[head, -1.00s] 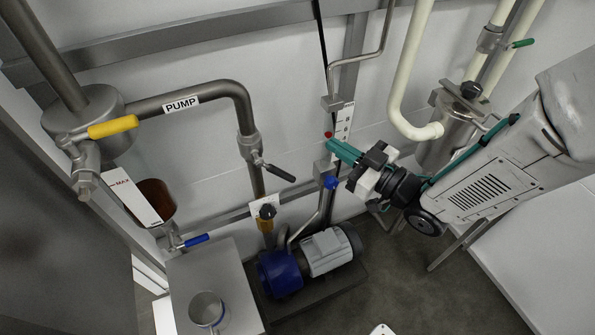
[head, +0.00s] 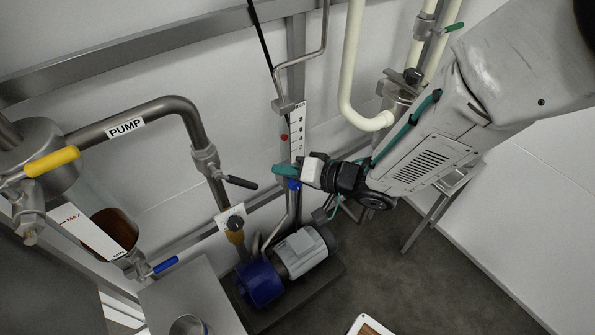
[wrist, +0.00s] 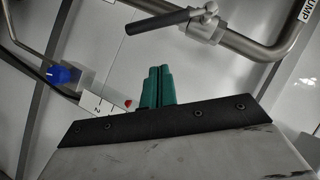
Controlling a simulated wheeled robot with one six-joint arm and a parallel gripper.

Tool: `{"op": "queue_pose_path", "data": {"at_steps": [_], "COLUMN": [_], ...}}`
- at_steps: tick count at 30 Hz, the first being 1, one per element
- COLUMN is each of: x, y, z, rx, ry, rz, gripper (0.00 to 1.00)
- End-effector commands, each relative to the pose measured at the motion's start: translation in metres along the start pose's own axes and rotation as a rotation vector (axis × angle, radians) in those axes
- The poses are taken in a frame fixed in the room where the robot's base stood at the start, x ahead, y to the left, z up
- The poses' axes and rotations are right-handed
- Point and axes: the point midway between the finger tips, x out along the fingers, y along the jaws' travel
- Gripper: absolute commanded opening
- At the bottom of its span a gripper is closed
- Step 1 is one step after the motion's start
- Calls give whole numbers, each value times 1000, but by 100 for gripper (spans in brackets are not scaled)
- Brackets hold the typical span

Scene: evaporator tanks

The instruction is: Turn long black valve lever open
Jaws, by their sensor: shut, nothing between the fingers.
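The black valve lever (head: 241,182) sits on the steel pump pipe, to the left of my gripper in the head view, pointing right and slightly down. In the wrist view the lever (wrist: 157,20) shows at the top, slanting down to the left from its steel valve body (wrist: 203,24). My gripper (head: 280,170) has green fingers that lie together, with nothing between them. It points left, apart from the lever. In the wrist view the fingers (wrist: 158,85) stand below the lever, with a visible gap in the picture.
A blue-grey pump motor (head: 300,252) stands below. Yellow (head: 52,161) and blue (head: 165,265) handles are at left. A cream pipe (head: 352,70) rises behind my arm.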

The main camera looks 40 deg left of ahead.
Motion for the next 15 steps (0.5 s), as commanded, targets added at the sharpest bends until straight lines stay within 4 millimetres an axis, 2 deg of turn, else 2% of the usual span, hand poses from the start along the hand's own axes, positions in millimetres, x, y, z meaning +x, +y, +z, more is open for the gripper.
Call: {"op": "queue_pose_path", "data": {"at_steps": [1, 6, 9, 15], "x": [12, 44, 54, 65], "y": [0, 0, 0, 0], "z": [2, 5, 17, 27], "rx": [0, 1, 1, 0], "ry": [-3, -3, -3, 0], "rz": [-2, -1, 0, 0], "gripper": [0, 0, 0, 0]}}
